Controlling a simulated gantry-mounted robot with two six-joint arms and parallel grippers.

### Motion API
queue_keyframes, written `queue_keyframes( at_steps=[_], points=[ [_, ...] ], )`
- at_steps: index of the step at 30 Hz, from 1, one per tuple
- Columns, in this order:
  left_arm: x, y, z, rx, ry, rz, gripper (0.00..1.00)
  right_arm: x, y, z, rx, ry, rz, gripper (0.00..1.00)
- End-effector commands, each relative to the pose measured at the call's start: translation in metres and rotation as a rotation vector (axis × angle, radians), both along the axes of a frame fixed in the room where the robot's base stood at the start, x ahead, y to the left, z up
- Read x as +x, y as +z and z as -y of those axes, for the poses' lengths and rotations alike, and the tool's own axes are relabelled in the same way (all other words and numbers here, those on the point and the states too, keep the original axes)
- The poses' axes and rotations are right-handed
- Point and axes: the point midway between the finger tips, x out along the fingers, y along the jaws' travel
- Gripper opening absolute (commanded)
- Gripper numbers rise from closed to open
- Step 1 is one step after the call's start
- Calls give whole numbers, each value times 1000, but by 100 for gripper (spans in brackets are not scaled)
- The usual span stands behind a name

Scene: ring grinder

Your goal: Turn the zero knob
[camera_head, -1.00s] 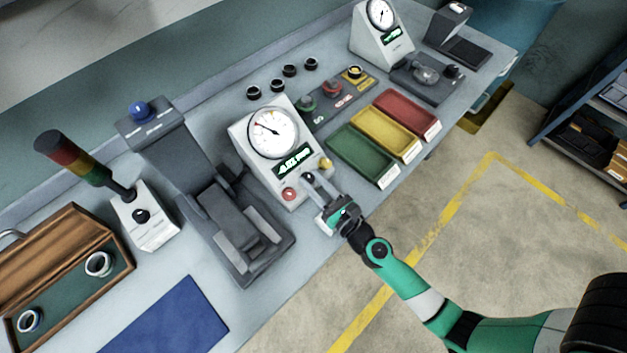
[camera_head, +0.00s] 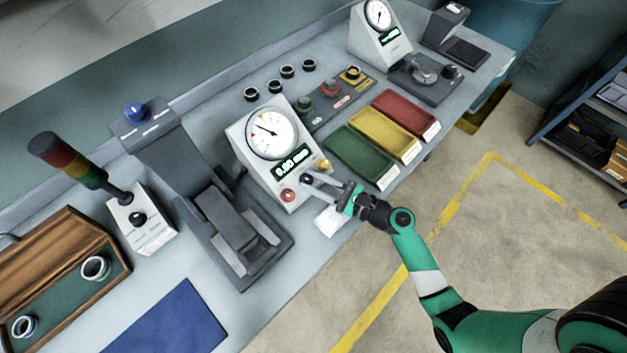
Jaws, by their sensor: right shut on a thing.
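The gauge box (camera_head: 238,141) stands in the middle of the bench with a round dial (camera_head: 271,133) and a lit display (camera_head: 292,163) that seems to read 0.00 mm. On its front are a red button (camera_head: 289,195), a small black zero knob (camera_head: 306,179) and a yellow knob (camera_head: 324,165). My right gripper (camera_head: 308,180) reaches in from the lower right, its fingers shut on the black knob and partly hiding it. My left gripper is not in view.
A dark grey fixture (camera_head: 232,225) stands left of the gauge box. Green (camera_head: 352,158), yellow and red trays lie to its right. A button panel (camera_head: 335,100) and several black rings are behind. A white card (camera_head: 331,221) lies near the front edge.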

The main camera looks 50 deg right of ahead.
Motion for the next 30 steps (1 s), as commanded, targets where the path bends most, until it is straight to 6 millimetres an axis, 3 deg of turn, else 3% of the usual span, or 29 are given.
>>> queue_keyframes(
  at_steps=[12, 13, 17, 30],
  points=[
    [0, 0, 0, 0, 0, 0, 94, 0, 0, 0, -6, 7, 1, 0],
    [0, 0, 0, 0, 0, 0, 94, 0, 0, 0, -6, 7, 1, 40],
    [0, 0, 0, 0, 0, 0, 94, 0, 0, 0, -6, 7, 0, 63],
    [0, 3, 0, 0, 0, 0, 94, -3, 1, -2, -5, 14, -1, 64]
  ],
)
